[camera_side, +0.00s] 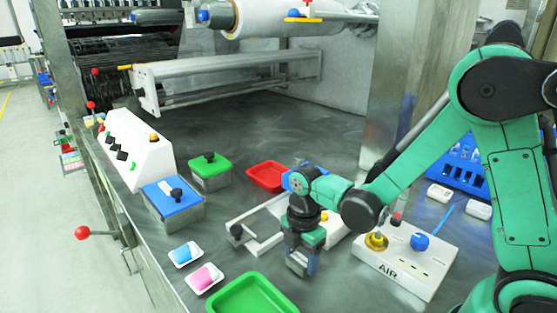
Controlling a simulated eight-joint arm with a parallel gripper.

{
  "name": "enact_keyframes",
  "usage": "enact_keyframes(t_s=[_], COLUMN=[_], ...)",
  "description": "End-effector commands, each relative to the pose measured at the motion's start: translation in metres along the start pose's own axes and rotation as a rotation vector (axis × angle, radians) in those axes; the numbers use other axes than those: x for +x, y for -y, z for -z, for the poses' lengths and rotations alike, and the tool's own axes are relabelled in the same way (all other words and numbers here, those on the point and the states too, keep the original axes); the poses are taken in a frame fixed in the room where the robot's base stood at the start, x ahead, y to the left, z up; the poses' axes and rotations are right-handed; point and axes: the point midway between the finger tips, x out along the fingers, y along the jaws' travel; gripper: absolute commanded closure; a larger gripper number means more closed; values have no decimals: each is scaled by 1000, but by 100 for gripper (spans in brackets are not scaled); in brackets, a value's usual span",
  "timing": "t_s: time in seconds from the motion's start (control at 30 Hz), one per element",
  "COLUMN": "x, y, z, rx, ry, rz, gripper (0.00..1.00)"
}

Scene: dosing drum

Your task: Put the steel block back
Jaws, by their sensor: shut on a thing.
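My gripper (301,266) points down over the steel bench, right of the green tray (253,292) and in front of a white fixture. Its jaws are shut on a grey metal piece that looks like the steel block (299,260). The fingers hide much of the block. I cannot tell whether its lower end touches the bench.
A red tray (266,176) lies behind the white fixture (262,243). Blue-lidded (172,193) and green-lidded (210,164) steel boxes stand left. Small dishes hold a blue (182,254) and a pink piece (204,277). A white AIR panel (408,262) stands right.

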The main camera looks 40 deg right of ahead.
Motion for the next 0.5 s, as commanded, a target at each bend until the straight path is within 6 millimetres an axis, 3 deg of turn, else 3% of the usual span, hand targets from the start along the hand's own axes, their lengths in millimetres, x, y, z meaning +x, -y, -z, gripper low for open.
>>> enact_keyframes(t_s=[0.43,0.47,0.5], x=[7,7,7], y=[0,0,0], z=[0,0,0], rx=[0,0,0], ry=[0,0,0], rz=[0,0,0], gripper=[100,34,23])
